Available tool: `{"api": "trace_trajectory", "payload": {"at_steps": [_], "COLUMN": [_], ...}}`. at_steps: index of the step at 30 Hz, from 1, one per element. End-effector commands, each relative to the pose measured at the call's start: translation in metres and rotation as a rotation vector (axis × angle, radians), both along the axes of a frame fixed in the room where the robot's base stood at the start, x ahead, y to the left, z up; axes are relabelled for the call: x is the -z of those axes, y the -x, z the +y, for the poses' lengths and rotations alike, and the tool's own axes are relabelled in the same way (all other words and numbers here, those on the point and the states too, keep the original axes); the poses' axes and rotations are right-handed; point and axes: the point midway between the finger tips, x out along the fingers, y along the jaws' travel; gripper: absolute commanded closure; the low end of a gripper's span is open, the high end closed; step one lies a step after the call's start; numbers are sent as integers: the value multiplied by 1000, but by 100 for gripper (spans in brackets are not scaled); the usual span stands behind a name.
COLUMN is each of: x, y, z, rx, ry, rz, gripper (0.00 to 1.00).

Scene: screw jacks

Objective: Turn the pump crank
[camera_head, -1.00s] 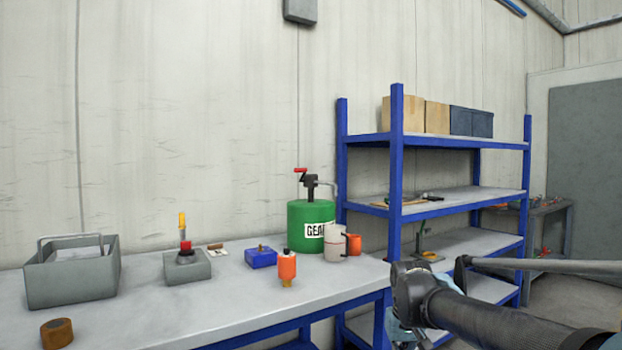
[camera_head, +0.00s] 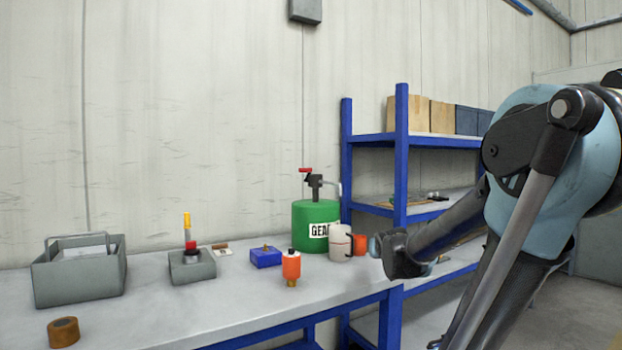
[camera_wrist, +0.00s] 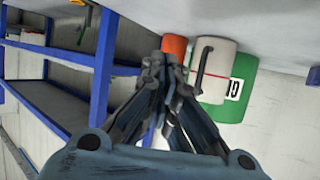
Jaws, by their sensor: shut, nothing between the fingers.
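The green drum (camera_head: 314,226) labelled "GEA..." stands at the right end of the bench. On its top is a dark pump (camera_head: 315,183) with a red-gripped crank (camera_head: 305,170) pointing left. The drum (camera_wrist: 240,88) also shows in the wrist view, on its side, behind a white jug; the crank is hidden there. My gripper (camera_wrist: 165,72) is shut and empty in the wrist view, its fingertips together, pointing toward the jug and an orange container. In the head view my arm reaches in from the right, its end to the right of the drum and apart from it.
A white jug (camera_head: 340,243) and an orange container (camera_head: 360,245) stand in front of the drum. An orange bottle (camera_head: 291,266), blue box (camera_head: 265,257), grey jack block (camera_head: 192,267) and grey toolbox (camera_head: 80,278) are on the bench (camera_head: 220,305). A blue shelf (camera_head: 401,160) stands behind my arm.

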Motion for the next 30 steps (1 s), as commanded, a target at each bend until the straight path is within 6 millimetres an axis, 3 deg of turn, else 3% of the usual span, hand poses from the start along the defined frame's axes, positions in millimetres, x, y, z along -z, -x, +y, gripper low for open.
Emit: {"api": "trace_trajectory", "payload": {"at_steps": [1,6,12,21,30], "x": [-15,-64,-114,-159,-169], "y": [-19,-68,-107,-121,-116], "z": [8,36,79,148,176], "rx": [-17,-87,-204,-428,-543], "ry": [-9,-50,-113,-219,-269], "rz": [-67,-297,-555,-872,-991], "gripper": [100,100,100,100,100]}}
